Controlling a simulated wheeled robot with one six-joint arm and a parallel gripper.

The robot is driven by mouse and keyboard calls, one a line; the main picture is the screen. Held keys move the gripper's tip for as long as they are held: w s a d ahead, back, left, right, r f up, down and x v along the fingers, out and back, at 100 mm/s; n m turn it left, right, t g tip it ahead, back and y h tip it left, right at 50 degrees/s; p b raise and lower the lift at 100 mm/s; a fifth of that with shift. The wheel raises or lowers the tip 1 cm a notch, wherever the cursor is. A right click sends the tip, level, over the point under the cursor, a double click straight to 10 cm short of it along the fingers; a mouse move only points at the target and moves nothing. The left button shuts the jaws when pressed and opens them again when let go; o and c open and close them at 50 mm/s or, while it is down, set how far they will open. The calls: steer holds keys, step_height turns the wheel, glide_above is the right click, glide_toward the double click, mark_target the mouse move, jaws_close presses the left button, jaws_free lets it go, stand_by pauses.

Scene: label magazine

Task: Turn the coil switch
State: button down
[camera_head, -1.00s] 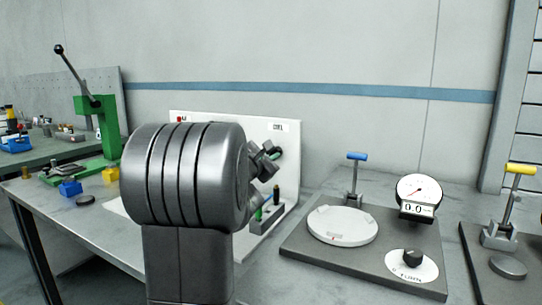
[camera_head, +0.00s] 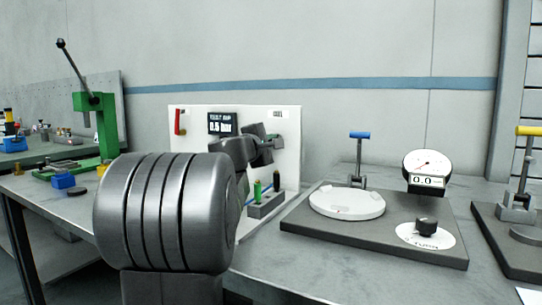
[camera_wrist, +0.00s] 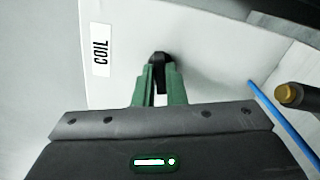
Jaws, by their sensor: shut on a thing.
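The white panel (camera_head: 290,165) stands upright on the bench, with a small COIL label (camera_head: 278,113) at its upper right. The label also shows in the wrist view (camera_wrist: 101,50). The coil switch (camera_wrist: 161,57) is a small black knob on the panel beside the label. My gripper (camera_wrist: 158,75) has its green fingers shut on it, one on each side. In the head view my gripper (camera_head: 271,143) is against the panel below the label and hides the switch.
A dark display (camera_head: 222,124) reading 0.5 bar and a red lever (camera_head: 178,122) are on the panel. Below my gripper is a grey block (camera_head: 266,204) with green and dark pegs and a blue cable (camera_wrist: 270,108). A gauge fixture (camera_head: 375,230) stands right.

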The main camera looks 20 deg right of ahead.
steer(key=shift+f+m+b, duration=0.15)
steer(key=shift+m+b, duration=0.75)
steer(key=c, duration=1.5)
jaws_free()
steer(key=shift+s, duration=0.1)
steer(key=p+v, duration=0.1)
steer(key=v, duration=1.2)
steer(key=shift+s+a, duration=0.2)
steer(key=shift+a, duration=0.05)
